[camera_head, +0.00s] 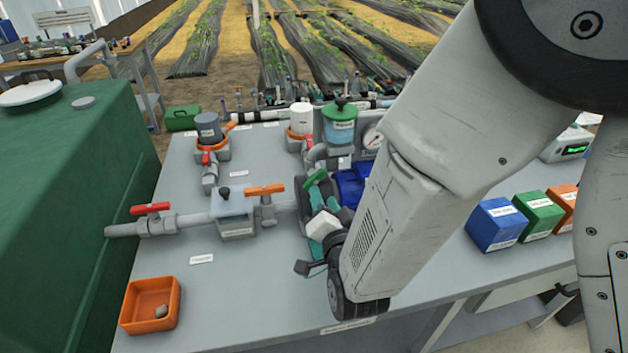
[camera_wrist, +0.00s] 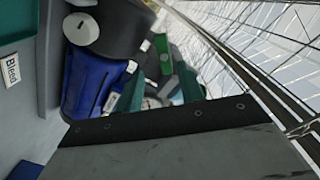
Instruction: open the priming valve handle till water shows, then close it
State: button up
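A green handle (camera_head: 316,180) stands tilted on top of the pump group at mid-table in the head view. A green part (camera_wrist: 165,55) shows in the wrist view among teal pieces; I cannot tell if it is the same handle. Which handle is the priming valve's is not readable. My arm reaches down from the upper right, and its dark wrist end (camera_head: 345,285) is close in front of the pump. No water is visible.
A blue motor (camera_head: 350,184) sits behind my arm. An orange handle (camera_head: 264,190) and a red handle (camera_head: 150,208) are on the pipe to the left. An orange tray (camera_head: 151,305) holds a grey lump. Blue, green and orange boxes (camera_head: 497,224) stand at right.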

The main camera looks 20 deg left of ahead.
aim_at(315, 183)
jog(key=shift+y, duration=0.3)
jog(key=x, duration=0.7)
jog(key=shift+a, duration=0.4)
grip_shut()
